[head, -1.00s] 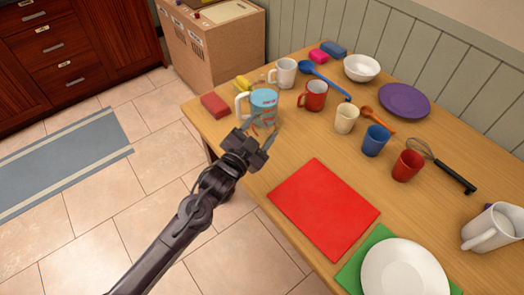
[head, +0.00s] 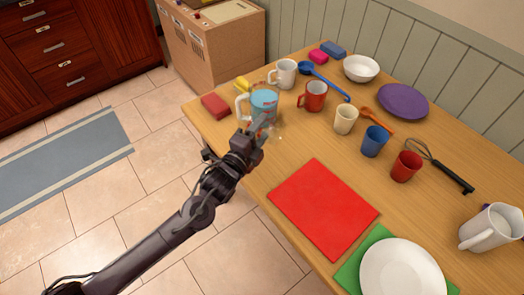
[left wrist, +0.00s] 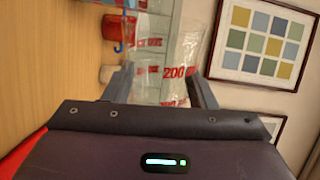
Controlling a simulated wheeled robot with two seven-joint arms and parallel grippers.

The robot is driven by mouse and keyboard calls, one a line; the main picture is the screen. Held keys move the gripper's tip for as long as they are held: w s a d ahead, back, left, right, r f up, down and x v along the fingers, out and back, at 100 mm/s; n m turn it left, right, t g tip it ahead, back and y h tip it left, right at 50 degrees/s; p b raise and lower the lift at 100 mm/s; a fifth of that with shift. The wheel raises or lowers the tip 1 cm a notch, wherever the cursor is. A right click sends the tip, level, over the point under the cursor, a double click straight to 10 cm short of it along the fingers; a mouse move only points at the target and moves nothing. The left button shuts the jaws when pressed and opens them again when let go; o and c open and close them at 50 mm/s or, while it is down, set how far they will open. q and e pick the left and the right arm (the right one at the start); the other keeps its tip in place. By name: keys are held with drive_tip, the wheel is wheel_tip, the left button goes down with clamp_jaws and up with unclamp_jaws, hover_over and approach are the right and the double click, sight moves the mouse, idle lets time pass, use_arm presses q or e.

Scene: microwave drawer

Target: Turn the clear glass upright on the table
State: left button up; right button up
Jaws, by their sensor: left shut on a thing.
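The clear glass (head: 276,134) is faint in the head view, at the table's left edge just in front of the measuring jug (head: 264,97). My left gripper (head: 263,127) reaches in from the left and is shut on it. In the left wrist view, the glass (left wrist: 190,50) shows between and beyond the two fingers of my left gripper (left wrist: 162,84), with red print seen through it. Its lower part is hidden by the gripper. I cannot tell its exact tilt or whether it touches the table. My right gripper is not in view.
The jug stands close beyond the gripper, with a red block (head: 215,106) to its left. A red mug (head: 313,96), cream cup (head: 345,119) and blue cup (head: 375,141) stand to the right. A red mat (head: 323,209) lies flat and empty nearer the front.

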use_arm(q)
drive_tip(key=shift+m, duration=0.4)
drive_tip(key=m, duration=0.3)
drive_tip(key=shift+r+m+p, duration=0.15)
drive_tip(key=shift+m+p, duration=0.15)
drive_tip(key=shift+m, duration=1.2)
drive_tip(key=m+p, duration=0.1)
drive_tip(key=m, duration=0.5)
